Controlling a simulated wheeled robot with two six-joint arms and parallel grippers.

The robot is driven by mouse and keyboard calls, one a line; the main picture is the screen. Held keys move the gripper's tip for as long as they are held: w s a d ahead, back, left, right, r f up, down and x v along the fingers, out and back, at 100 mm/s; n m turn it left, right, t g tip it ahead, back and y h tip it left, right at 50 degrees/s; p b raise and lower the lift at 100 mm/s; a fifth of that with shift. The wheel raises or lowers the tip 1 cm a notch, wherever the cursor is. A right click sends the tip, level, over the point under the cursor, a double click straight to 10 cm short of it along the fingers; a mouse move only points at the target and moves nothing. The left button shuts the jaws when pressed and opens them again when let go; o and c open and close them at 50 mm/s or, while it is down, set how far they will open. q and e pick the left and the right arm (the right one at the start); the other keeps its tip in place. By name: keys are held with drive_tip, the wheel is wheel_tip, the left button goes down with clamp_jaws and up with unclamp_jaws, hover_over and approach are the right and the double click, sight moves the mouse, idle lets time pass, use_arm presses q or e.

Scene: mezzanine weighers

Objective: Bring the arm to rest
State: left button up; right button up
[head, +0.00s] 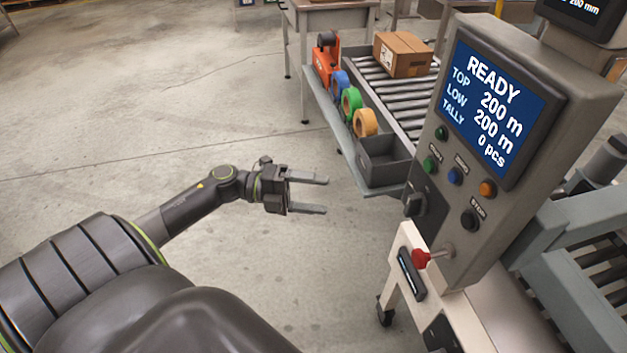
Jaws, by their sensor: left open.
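My left arm reaches in from the lower left, over bare floor. My left gripper (312,194) is open and empty, its two grey fingers pointing right. It is apart from the shelf and the control panel to its right. My right gripper is not in view.
A control panel (478,165) with a READY screen, coloured buttons and a red-knobbed lever (421,257) stands at right. A side shelf holds tape rolls (351,104), an orange dispenser (326,58) and a grey bin (386,163). A carton (403,55) sits on the roller conveyor (398,91). Floor at left is clear.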

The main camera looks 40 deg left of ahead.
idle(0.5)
use_arm(q)
drive_tip(key=w+a+f+n+t+y, duration=0.1)
drive_tip(key=a+f+n+t+y, duration=0.4)
drive_tip(key=f+n, duration=0.45)
drive_tip(key=w+a+f+n+t+y, duration=0.1)
drive_tip(key=a+f+n+t+y, duration=0.1)
drive_tip(key=a+f+n+y, duration=0.65)
drive_tip(key=s+f+n+g+y+p, duration=0.1)
drive_tip(key=s+f+n+g+y, duration=0.15)
drive_tip(key=s+f, duration=0.45)
drive_tip(key=s+f+n+g+y, duration=0.1)
drive_tip(key=s+f+n+g, duration=0.2)
drive_tip(key=f, duration=0.8)
drive_tip(key=s+d+f+n+g, duration=0.2)
drive_tip(key=s+d+f+g, duration=0.1)
drive_tip(key=s, duration=0.6)
drive_tip(key=s+d+f+n+g, duration=0.3)
drive_tip(key=s+d+f, duration=0.3)
drive_tip(key=s+f, duration=0.2)
drive_tip(key=s+d+f+n+g, duration=0.2)
drive_tip(key=s+d+f, duration=0.3)
drive_tip(key=s, duration=0.6)
drive_tip(key=shift+f+g, duration=0.35)
drive_tip(key=shift+g, duration=0.3)
drive_tip(key=shift+w, duration=0.15)
